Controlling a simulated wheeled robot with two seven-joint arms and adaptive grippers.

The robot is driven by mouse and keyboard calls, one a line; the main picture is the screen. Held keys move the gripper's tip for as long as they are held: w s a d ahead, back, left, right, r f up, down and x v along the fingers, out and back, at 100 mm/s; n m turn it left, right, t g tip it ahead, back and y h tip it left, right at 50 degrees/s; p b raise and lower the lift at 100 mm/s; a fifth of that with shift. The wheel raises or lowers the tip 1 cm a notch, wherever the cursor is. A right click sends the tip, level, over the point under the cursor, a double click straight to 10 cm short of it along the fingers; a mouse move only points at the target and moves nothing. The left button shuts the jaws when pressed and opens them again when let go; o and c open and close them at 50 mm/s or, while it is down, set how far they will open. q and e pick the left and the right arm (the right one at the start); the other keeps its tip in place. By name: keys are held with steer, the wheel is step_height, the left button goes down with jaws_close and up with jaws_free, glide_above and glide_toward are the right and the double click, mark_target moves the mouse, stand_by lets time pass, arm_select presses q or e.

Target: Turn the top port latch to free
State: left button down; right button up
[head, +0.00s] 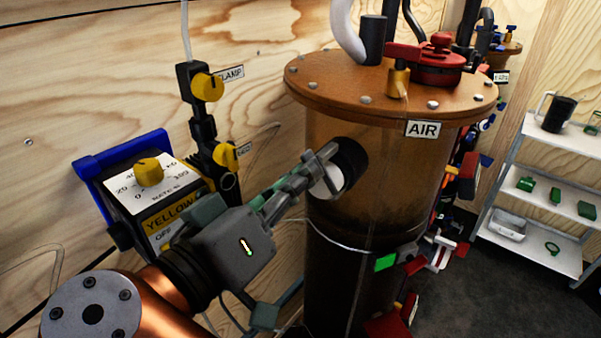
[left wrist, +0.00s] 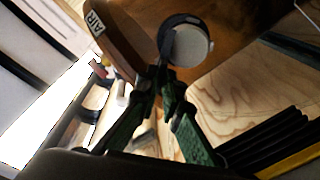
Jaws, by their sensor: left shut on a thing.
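The tall brown filter cylinder (head: 375,185) stands in the middle of the head view with an AIR label (head: 422,129) under its lid. Its top port (head: 350,160) is a black round collar with a pale disc face (head: 329,184) on the cylinder's left side. The port also shows in the left wrist view (left wrist: 190,46). My left gripper (head: 318,168) reaches from the left to the port's front. In the left wrist view its green-padded fingers (left wrist: 161,76) converge at the port's edge. They are shut on the top port latch, which the fingertips mostly hide. My right gripper is out of view.
A yellow-labelled dial box (head: 145,190) with a blue frame and yellow-knobbed valves (head: 207,87) stand close behind my left arm. A red valve handle (head: 432,60) is on the lid. A white shelf (head: 535,160) stands at right. A thin tube crosses below the port.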

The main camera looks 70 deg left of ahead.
arm_select(q)
steer(key=shift+n, duration=8.1)
steer(key=c, duration=2.1)
jaws_free()
